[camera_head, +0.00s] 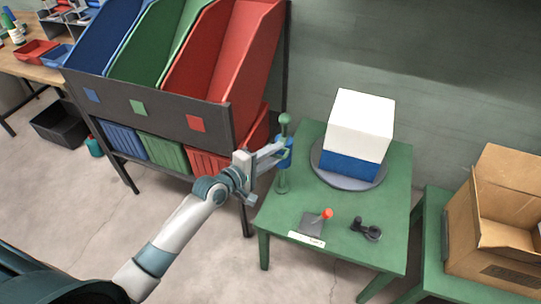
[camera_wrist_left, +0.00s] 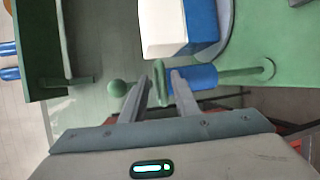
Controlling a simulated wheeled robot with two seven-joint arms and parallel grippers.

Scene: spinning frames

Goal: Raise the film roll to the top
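The film roll is a blue cylinder (camera_head: 286,158) around an upright green post on the green table, in the upper half of the post and clear of its base. A green ball (camera_head: 285,118) tops the post. In the left wrist view the blue roll (camera_wrist_left: 203,76) lies sideways, with a thin green flange (camera_wrist_left: 160,80) at its upper end. My left gripper (camera_head: 276,150) reaches the roll from the left. Its fingertips (camera_wrist_left: 168,72) lie close on both sides of the flange and appear shut on it. My right gripper is not in view.
A white and blue box (camera_head: 359,128) stands on a grey round plate (camera_head: 340,181) close right of the post. A red-knobbed lever (camera_head: 326,214) and a black part (camera_head: 366,229) are in front. A bin rack (camera_head: 160,117) stands left, a cardboard box (camera_head: 500,255) right.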

